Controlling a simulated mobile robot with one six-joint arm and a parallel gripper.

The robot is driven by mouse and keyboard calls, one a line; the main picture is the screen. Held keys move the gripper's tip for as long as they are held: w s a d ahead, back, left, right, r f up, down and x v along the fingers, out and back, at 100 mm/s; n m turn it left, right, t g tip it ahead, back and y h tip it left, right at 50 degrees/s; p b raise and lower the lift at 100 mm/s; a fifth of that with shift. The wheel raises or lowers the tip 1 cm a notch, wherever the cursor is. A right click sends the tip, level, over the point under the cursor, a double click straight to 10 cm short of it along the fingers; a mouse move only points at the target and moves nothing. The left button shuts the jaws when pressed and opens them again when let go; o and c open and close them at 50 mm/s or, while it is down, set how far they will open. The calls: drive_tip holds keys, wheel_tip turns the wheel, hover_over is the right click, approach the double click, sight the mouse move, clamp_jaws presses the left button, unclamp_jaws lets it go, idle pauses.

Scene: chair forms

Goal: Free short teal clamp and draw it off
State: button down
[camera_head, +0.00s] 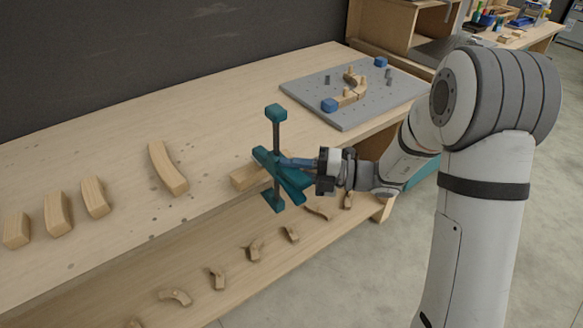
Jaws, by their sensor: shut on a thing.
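The short teal clamp (275,135) stands upright at the front edge of the wooden bench (118,140), with a teal block on top of its dark bar and a teal foot at or below the bench edge. My gripper (288,165) comes in from the right and is shut on the clamp around its crossing middle arms. A wooden piece (246,177) lies on the bench just behind and left of the clamp. Whether the clamp touches this piece or the bench edge is hard to tell. The fingertips are partly hidden by the teal parts.
A grey pegboard (375,103) with blue blocks and wooden pieces lies at the back right. A curved wooden piece (167,167) and several blocks (58,213) lie on the left. A lower shelf (238,293) holds several small wooden pieces. The bench behind the clamp is clear.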

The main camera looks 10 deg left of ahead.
drive_tip(key=shift+r+p, duration=1.8)
drive_tip(key=shift+p, duration=0.45)
drive_tip(key=shift+r, duration=0.15)
drive_tip(key=shift+f+p, duration=0.4)
drive_tip(key=shift+p, duration=0.05)
drive_tip(key=shift+s, duration=0.1)
drive_tip(key=s+d+p, duration=0.3)
drive_tip(key=s+d, duration=0.6)
drive_tip(key=d, duration=0.1)
drive_tip(key=shift+d+p, duration=0.35)
drive_tip(key=shift+p, duration=0.05)
drive_tip(key=shift+f, duration=0.1)
